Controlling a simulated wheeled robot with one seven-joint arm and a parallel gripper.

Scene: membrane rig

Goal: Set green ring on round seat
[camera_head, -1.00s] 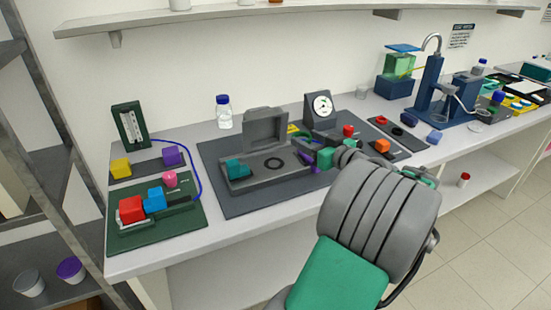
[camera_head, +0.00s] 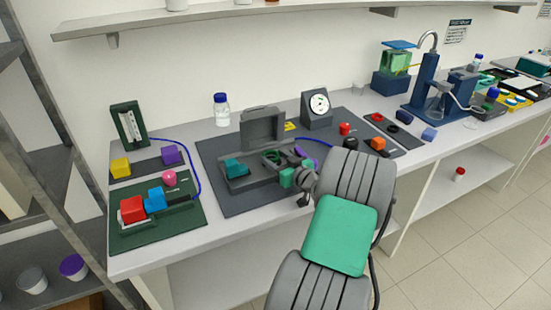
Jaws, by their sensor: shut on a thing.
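The green ring (camera_head: 271,155) shows at the open grey fixture (camera_head: 240,185), at about the place of its round seat. The dark circle of the seat is now mostly hidden behind the ring and my gripper. My gripper (camera_head: 279,161) reaches in from the right and is shut on the ring. I cannot tell whether the ring touches the seat or hangs just above it. The fixture's lid (camera_head: 262,128) stands raised behind. A teal block (camera_head: 236,168) sits at the fixture's left end.
A dial gauge (camera_head: 319,104) stands behind, right of the lid. A white bottle with a blue cap (camera_head: 221,110) stands behind left. A green board (camera_head: 155,222) with coloured blocks lies left. A dark strip (camera_head: 405,142) with small parts lies right.

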